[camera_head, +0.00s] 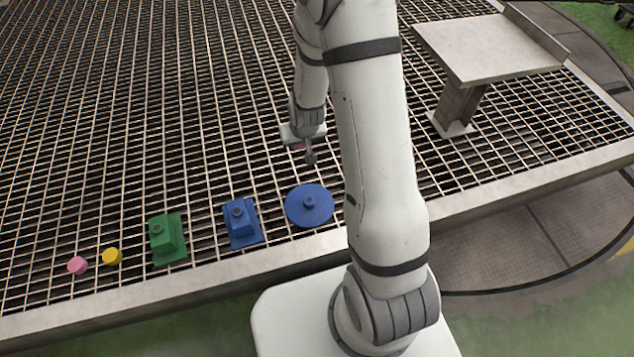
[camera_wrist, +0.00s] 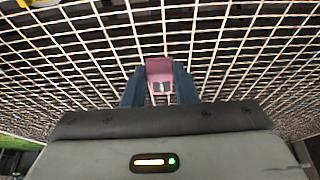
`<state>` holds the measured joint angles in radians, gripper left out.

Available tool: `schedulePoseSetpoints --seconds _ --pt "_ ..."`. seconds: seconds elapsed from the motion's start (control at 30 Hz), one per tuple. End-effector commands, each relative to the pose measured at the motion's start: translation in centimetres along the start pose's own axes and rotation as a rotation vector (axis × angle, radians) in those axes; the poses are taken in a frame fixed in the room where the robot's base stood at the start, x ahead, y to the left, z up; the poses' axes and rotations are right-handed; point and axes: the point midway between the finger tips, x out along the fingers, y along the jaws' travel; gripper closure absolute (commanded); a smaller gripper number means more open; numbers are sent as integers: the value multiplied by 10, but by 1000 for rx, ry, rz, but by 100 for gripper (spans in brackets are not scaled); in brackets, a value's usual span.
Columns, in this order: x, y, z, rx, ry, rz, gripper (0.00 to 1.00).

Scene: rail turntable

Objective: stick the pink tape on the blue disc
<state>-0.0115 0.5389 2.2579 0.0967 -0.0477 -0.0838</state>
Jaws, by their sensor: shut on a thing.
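The blue disc (camera_head: 322,214) lies flat on the grating near its front edge, with a small dark blue knob at its centre. My gripper (camera_head: 308,156) is above the grating, a little beyond the disc in the head view. In the wrist view my gripper (camera_wrist: 159,88) is shut on a small pink piece (camera_wrist: 160,69), which sits between the two fingers. It looks like the pink tape. Only a sliver of pink shows at the gripper in the head view. The disc does not show in the wrist view.
Left of the disc, along the front edge, stand a blue block (camera_head: 241,228), a green block (camera_head: 168,243), a yellow roll (camera_head: 112,256) and a pink roll (camera_head: 77,265). A raised metal platform (camera_head: 487,50) stands at the back right. The grating (camera_head: 130,100) behind is clear.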

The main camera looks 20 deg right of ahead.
Motion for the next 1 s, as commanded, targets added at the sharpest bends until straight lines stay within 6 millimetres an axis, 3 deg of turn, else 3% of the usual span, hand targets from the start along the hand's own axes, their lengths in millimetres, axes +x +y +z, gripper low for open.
schedulePoseSetpoints --seconds 0.03,0.47,0.77,1.0 --pt "16 0 3 2 7 -2 99" --pt "29 9 13 -126 -17 -53 99" --pt "42 19 26 -356 -23 -151 99" --pt "60 28 40 -653 -12 -274 99"
